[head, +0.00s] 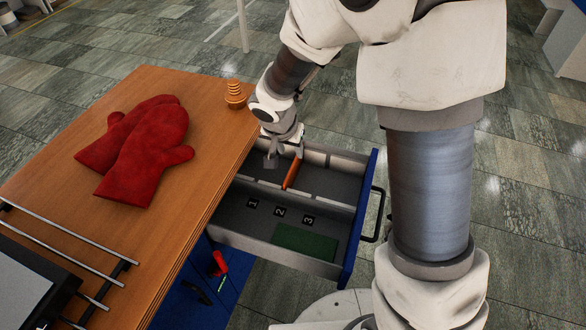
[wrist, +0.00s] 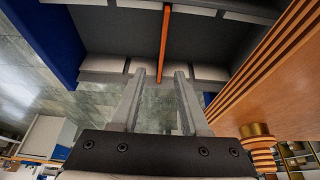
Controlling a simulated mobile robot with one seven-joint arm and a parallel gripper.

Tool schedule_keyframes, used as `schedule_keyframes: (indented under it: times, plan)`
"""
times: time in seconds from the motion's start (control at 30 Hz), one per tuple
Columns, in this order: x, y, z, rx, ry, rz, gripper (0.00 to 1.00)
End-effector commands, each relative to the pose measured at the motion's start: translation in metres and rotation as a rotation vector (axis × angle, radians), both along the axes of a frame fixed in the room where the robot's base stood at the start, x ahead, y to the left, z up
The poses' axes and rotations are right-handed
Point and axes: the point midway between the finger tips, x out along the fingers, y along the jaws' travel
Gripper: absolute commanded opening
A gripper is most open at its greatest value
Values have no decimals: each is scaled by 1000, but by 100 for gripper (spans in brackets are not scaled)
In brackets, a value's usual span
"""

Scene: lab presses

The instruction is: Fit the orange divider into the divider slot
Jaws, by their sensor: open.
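The orange divider (head: 291,174) stands on edge in the rear part of the open grey drawer (head: 318,268). In the wrist view the orange divider (wrist: 164,42) runs across between two slotted walls, and its ends appear to line up with gaps in them. My gripper (head: 284,150) is above the rear of the drawer, by the divider's far end. In the wrist view my gripper (wrist: 160,74) is open, with a finger on each side of the divider's near end and space between. I cannot tell how deep the divider sits.
The drawer's blue front (head: 360,215) has a dark handle. Red mitts (head: 140,148) and a ringed orange object (head: 235,95) rest on the wooden top (head: 165,225) at left.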

Motion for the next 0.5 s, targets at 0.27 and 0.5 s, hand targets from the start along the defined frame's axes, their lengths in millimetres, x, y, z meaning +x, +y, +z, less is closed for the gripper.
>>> schedule_keyframes:
  times: [0.27,0.5]
  plan:
    - [21,-9,-59,-1,3,-1,45]
    - [30,-12,-78,0,0,1,45]
